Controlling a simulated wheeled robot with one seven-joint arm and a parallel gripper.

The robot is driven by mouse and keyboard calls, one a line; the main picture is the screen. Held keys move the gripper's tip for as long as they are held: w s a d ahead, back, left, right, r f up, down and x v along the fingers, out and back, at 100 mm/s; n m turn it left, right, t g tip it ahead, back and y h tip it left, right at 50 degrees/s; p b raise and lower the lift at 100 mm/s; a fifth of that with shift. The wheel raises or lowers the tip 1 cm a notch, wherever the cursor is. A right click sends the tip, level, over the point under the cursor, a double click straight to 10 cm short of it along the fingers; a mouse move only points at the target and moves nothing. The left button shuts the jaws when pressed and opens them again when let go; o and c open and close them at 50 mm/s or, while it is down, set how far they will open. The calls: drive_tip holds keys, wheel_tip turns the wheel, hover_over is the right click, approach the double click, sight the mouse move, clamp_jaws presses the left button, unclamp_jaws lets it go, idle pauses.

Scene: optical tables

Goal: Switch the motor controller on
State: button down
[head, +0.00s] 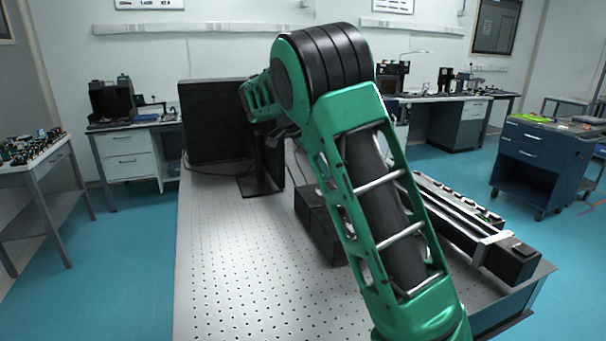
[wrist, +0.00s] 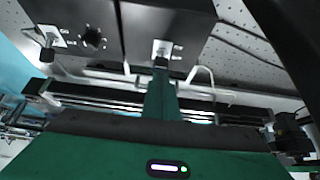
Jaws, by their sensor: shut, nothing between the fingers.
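The motor controller looks to be the black box (head: 318,225) on the optical table, partly hidden behind my arm in the head view. In the wrist view a dark box face (wrist: 165,22) fills the top. It carries a small switch on a pale plate (wrist: 163,46), a second pale plate with a small lever (wrist: 48,37) and a dark round knob (wrist: 92,38). My gripper (wrist: 160,64) is shut and empty, its tip just below the middle plate and overlapping its lower edge in the picture. I cannot tell whether they touch, or the switch position.
The perforated optical table (head: 230,270) is clear at its front left. A black monitor (head: 215,120) stands at its back left. A long dark rail stage (head: 470,225) runs along the right side. Cables (wrist: 205,75) lie near the box.

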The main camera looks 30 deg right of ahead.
drive_tip(key=shift+a, duration=0.15)
drive_tip(key=shift+d, duration=0.2)
drive_tip(key=shift+r, duration=0.75)
drive_tip(key=shift+s+d+r, duration=0.1)
drive_tip(key=shift+d+r, duration=0.05)
drive_tip(key=shift+d, duration=0.15)
drive_tip(key=v, duration=0.9)
drive_tip(key=shift+r, duration=0.25)
drive_tip(key=shift+d, duration=0.1)
